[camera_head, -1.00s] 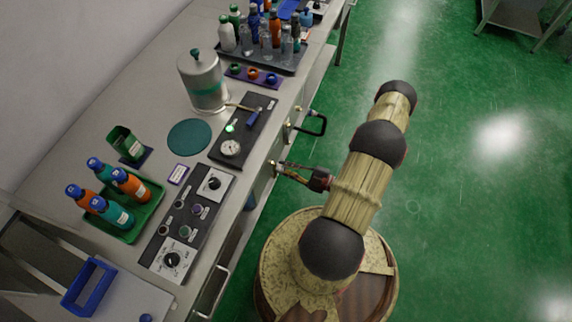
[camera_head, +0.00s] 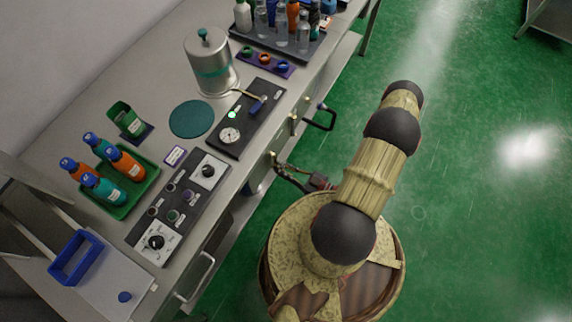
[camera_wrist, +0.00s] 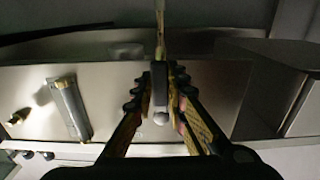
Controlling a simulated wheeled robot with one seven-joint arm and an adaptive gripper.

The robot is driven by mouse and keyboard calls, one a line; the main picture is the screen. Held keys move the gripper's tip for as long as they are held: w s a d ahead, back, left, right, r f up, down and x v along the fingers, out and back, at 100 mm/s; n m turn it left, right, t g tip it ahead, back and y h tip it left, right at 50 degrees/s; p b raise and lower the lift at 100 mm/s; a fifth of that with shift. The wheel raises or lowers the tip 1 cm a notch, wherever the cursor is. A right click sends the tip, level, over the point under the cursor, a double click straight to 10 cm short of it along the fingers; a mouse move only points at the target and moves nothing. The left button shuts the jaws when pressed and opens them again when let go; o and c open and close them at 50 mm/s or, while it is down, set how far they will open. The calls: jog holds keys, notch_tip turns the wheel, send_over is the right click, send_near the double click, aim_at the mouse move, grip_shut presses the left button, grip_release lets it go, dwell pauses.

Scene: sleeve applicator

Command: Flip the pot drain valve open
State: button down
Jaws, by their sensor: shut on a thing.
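In the wrist view, my gripper (camera_wrist: 160,92) is shut on a narrow grey lever (camera_wrist: 160,80) with a rounded end, which looks like the drain valve's handle. A thin yellowish stem runs upward beyond it. In the head view, my gripper (camera_head: 291,174) is low at the front face of the counter, just below a brass-coloured fitting (camera_head: 271,156). The lever between the fingers is too small to make out there. The steel pot (camera_head: 209,65) with its green-knobbed lid stands on the counter above and to the left.
The counter (camera_head: 160,85) carries a gauge panel (camera_head: 246,118), a dial panel (camera_head: 182,208) and a green bottle tray (camera_head: 124,208). A black handle (camera_head: 321,119) juts from the counter's front. Green floor (camera_head: 470,210) is open to the right.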

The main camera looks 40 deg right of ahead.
jog(key=shift+a+m, duration=0.1)
jog(key=shift+m, duration=0.2)
jog(key=c, duration=1.8)
grip_release()
jog(key=shift+o, duration=0.2)
jog(key=shift+s, duration=0.1)
jog(key=v, duration=1.2)
jog(key=shift+f, duration=0.1)
